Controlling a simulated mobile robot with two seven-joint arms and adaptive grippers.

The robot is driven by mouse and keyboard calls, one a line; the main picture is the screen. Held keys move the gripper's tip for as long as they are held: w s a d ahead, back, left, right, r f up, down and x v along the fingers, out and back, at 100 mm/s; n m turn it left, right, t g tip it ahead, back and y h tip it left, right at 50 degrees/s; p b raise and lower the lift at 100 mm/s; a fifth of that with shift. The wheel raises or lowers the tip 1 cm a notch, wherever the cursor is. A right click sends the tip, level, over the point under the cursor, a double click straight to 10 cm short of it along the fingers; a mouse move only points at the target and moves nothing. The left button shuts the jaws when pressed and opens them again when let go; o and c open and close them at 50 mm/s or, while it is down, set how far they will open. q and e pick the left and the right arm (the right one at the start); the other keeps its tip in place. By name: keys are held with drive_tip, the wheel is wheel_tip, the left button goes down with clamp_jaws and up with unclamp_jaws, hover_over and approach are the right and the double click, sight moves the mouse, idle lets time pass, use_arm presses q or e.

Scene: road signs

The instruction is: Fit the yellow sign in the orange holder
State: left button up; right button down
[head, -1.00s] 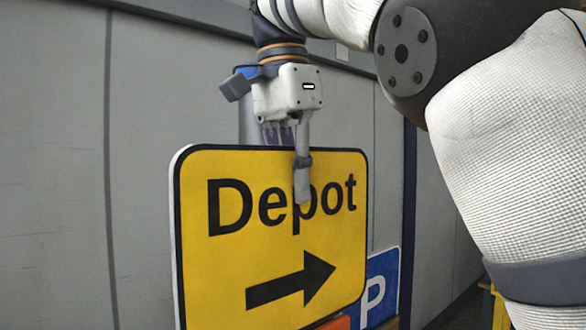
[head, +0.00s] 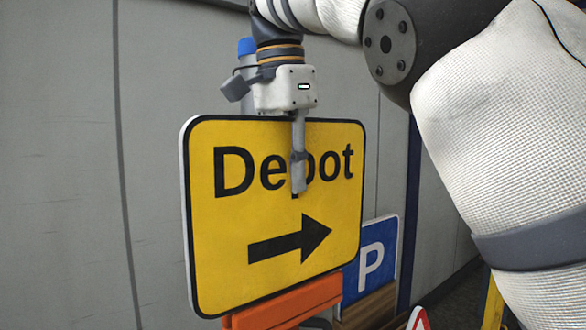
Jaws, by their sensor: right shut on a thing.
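The yellow sign (head: 220,250) reads "Depot" with a black arrow pointing right, and stands upright in the middle of the head view. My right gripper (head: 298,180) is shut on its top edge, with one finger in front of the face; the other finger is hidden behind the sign. The orange holder (head: 290,307) is below the sign's lower edge. The sign's bottom edge overlaps the holder's top in the picture; I cannot tell whether it sits in a slot. My left gripper is not in view.
A blue parking sign (head: 370,262) stands behind at the right, near a wooden piece (head: 370,310). A red and white triangular sign (head: 418,320) shows at the bottom edge. A blue-capped grey post (head: 247,62) stands behind the yellow sign. A grey wall (head: 60,150) fills the back.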

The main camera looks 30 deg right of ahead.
drive_tip(key=shift+w+a+f, duration=0.15)
drive_tip(key=shift+w+f, duration=0.35)
drive_tip(key=shift+f, duration=0.3)
drive_tip(key=shift+w, duration=0.15)
drive_tip(key=c, duration=1.6)
unclamp_jaws()
drive_tip(key=shift+r, duration=0.3)
drive_tip(key=shift+o, duration=0.2)
drive_tip(key=shift+r, duration=0.15)
